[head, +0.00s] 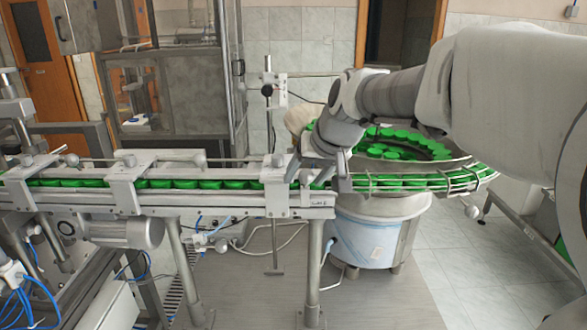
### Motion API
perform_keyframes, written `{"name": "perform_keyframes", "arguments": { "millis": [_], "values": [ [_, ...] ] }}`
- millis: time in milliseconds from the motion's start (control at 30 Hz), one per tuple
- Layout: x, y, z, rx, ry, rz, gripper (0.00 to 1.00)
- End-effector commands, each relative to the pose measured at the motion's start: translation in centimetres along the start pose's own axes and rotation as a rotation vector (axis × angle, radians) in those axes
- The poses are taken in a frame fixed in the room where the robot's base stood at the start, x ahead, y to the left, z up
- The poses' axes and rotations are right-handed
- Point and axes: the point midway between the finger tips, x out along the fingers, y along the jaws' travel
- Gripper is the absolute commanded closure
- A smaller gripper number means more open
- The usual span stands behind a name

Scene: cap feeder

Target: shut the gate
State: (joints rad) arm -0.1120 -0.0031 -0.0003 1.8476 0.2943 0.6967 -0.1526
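My arm reaches in from the right, and its wrist bends down over the join between the conveyor (225,200) and the round feeder bowl (455,164). My gripper (341,184) points down at the right end of the conveyor, close to the row of green caps (385,182). Its fingers are small and partly merge with the rails, so I cannot tell whether they are open or touching anything. No gate stands out clearly; a pale upright bracket (277,190) straddles the track just left of my gripper. The wrist hides part of the join.
Green caps fill the conveyor track and lie loose in the bowl. A similar bracket (124,183) stands further left. A thin post with a clamp (268,90) rises behind the conveyor. A glass-sided cabinet (165,95) stands behind left.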

Motion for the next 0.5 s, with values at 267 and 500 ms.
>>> {"name": "perform_keyframes", "arguments": {
  "millis": [267,500],
  "values": [
    [-1.0,0.0,-0.1,-0.001,0.005,0.000,0.31],
    [-6.0,0.0,-0.1,-0.001,0.008,0.001,0.31]
  ]
}}
